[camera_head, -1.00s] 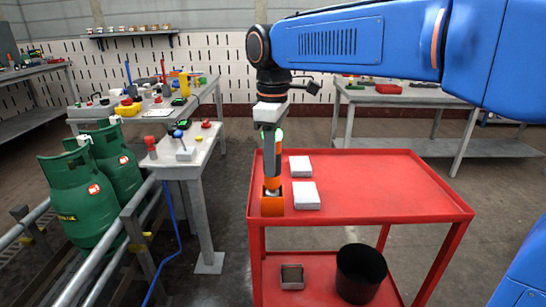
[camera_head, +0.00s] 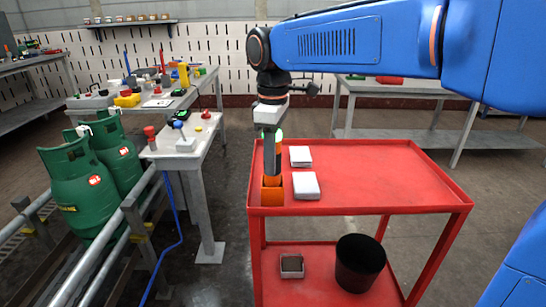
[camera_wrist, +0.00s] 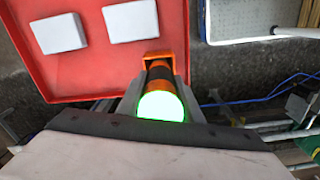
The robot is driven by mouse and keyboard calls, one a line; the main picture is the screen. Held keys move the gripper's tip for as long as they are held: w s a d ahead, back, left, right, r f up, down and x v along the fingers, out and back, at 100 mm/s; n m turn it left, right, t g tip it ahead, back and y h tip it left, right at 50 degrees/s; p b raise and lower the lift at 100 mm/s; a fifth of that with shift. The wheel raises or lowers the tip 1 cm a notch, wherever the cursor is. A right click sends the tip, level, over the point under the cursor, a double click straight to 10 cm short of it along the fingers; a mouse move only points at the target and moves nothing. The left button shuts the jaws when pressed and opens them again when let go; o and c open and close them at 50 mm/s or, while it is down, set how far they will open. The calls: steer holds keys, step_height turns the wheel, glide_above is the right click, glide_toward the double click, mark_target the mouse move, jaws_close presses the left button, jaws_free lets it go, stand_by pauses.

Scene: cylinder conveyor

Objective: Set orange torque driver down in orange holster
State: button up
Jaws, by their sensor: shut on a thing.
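The orange torque driver (camera_head: 279,150) is upright, with a dark band and a glowing green-white top end. My gripper (camera_head: 273,160) is shut on it, pointing down at the cart's left front corner. The orange holster (camera_head: 272,196) stands on the cart under the gripper. The driver's lower part is down in the holster or hidden behind its wall; its tip is not visible. In the wrist view, the driver (camera_wrist: 160,78) lies between the fingers, and the holster (camera_wrist: 178,60) frames its far end.
The holster stands on the red cart top (camera_head: 390,180). Two white boxes, a near one (camera_head: 306,185) and a far one (camera_head: 301,156), are close to its right. The right part of the top is clear. A grey workbench (camera_head: 190,155) and green gas cylinders (camera_head: 75,195) stand left.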

steer(key=o, duration=1.4)
steer(key=shift+c, duration=0.2)
step_height(320, 180, up, 16)
steer(key=shift+r, duration=0.15)
steer(key=s+d+f+m+t, duration=0.1)
steer(key=s+d+f+m, duration=0.35)
steer(key=d, duration=0.35)
steer(key=s+d+f+m+t, duration=0.1)
steer(key=s+d+f+m, duration=0.2)
steer(key=d+f, duration=0.45)
steer(key=s+d+f+m+t, duration=0.1)
steer(key=s+d+f+m, duration=0.2)
steer(key=s+d+f, duration=0.2)
steer(key=s+d+f+m+t, duration=0.1)
steer(key=s+d+f+m, duration=0.3)
steer(key=f, duration=0.8)
steer(key=s+d, duration=0.2)
steer(key=s, duration=0.2)
steer(key=shift+d+f+t, duration=0.2)
steer(key=shift+f+t, duration=0.05)
steer(key=shift+t, duration=0.15)
